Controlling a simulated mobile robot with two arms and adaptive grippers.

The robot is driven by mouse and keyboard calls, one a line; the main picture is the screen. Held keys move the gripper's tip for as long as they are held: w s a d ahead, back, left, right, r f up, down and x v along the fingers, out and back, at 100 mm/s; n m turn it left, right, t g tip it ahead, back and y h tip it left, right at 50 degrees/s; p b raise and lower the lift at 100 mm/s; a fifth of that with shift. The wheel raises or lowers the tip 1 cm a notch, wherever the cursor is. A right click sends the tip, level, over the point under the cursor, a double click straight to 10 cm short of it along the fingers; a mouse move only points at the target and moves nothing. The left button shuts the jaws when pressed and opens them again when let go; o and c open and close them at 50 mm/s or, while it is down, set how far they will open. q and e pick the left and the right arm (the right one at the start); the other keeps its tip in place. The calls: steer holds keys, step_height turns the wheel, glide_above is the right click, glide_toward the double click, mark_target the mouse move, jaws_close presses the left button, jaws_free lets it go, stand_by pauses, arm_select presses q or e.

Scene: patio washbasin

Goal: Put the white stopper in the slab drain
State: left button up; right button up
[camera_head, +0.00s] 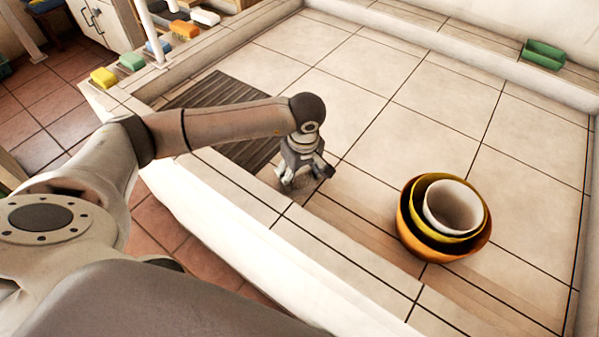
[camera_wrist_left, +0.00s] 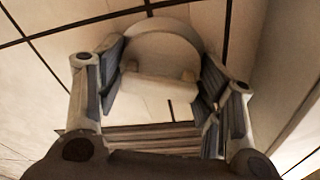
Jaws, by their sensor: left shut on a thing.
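My left gripper (camera_head: 304,180) is low over the tiled slab (camera_head: 365,70), beside the near right corner of a dark slatted mat (camera_head: 225,92). In the left wrist view the left gripper (camera_wrist_left: 162,82) is shut on the white stopper (camera_wrist_left: 160,46), a pale round disc with a block-like grip between the fingers. The stopper cannot be made out clearly in the head view. I cannot tell whether it touches the slab. No drain opening can be seen; it may be hidden under the gripper or stopper. My right gripper is not in view.
Nested orange, yellow and white bowls (camera_head: 447,218) stand to the right of the gripper. A raised pale rim borders the slab. Several coloured blocks (camera_head: 131,62) line the left ledge. A green tray (camera_head: 543,54) sits at the back right. The slab's middle is clear.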

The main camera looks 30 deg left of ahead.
mark_target(302, 181)
arm_select(q)
steer(key=shift+r+p, duration=0.3)
steer(key=shift+r, duration=0.4)
stand_by(0.7)
steer(key=shift+f+b, duration=0.85)
steer(key=shift+b, duration=0.2)
steer(key=o, duration=0.7)
step_height(302, 181, up, 11)
steer(key=d+p, duration=0.1)
steer(key=p, duration=0.5)
steer(key=shift+s, duration=0.4)
